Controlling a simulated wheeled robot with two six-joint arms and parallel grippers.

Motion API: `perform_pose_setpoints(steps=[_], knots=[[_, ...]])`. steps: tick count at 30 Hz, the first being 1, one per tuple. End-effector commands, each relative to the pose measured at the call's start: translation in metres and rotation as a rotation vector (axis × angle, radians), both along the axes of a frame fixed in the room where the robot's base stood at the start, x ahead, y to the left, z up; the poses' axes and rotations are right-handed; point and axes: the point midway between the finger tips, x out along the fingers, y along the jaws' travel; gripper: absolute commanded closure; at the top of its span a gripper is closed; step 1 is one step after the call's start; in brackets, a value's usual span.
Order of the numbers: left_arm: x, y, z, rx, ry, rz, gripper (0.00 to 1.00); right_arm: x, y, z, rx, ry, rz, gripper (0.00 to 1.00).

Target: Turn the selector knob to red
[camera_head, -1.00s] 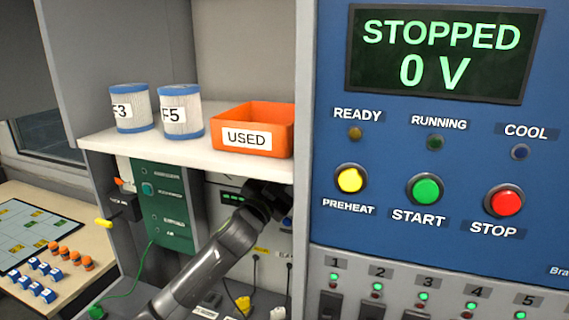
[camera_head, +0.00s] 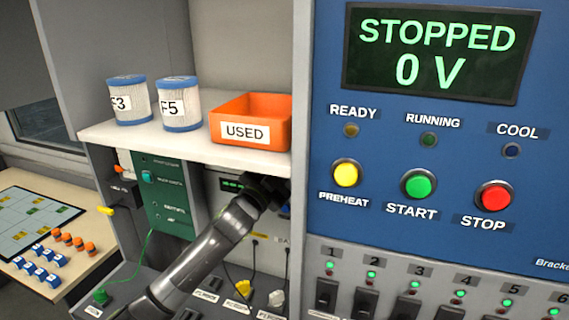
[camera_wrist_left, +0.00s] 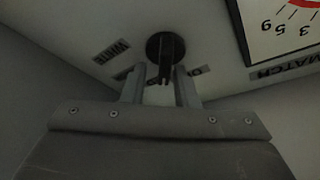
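The selector knob (camera_wrist_left: 165,50) shows in the left wrist view as a dark round disc with a bar handle, on a pale panel. A label reading WHITE lies beside it; another label is partly hidden behind the fingers. No red mark for the knob is readable. My left gripper (camera_wrist_left: 160,88) is open, its two fingers apart with the end of the handle between them in the picture. I cannot tell whether they touch it. In the head view my left arm reaches under the shelf, where its gripper and the knob are hidden. My right gripper is in neither view.
A gauge (camera_wrist_left: 285,25) sits beside the knob above a MATCH label. A white shelf (camera_head: 180,145) overhangs my left arm, holding two filters and an orange USED bin (camera_head: 270,112). The blue panel (camera_head: 430,235) on the right shows STOPPED, 0 V.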

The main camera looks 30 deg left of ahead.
Motion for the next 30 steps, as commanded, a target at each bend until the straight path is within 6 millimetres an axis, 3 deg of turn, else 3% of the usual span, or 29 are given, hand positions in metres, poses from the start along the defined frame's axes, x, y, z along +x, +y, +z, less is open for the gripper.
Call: perform_pose_setpoints(steps=[14,20,30], knots=[[-0.004,0.000,0.002,0.007,-0.009,0.000,0.67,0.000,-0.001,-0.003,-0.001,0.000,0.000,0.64],[-0.030,0.000,-0.009,0.011,-0.008,-0.001,0.67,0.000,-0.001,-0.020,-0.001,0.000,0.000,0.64],[-0.092,0.003,-0.028,0.014,-0.005,0.000,0.67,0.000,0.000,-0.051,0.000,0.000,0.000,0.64]])
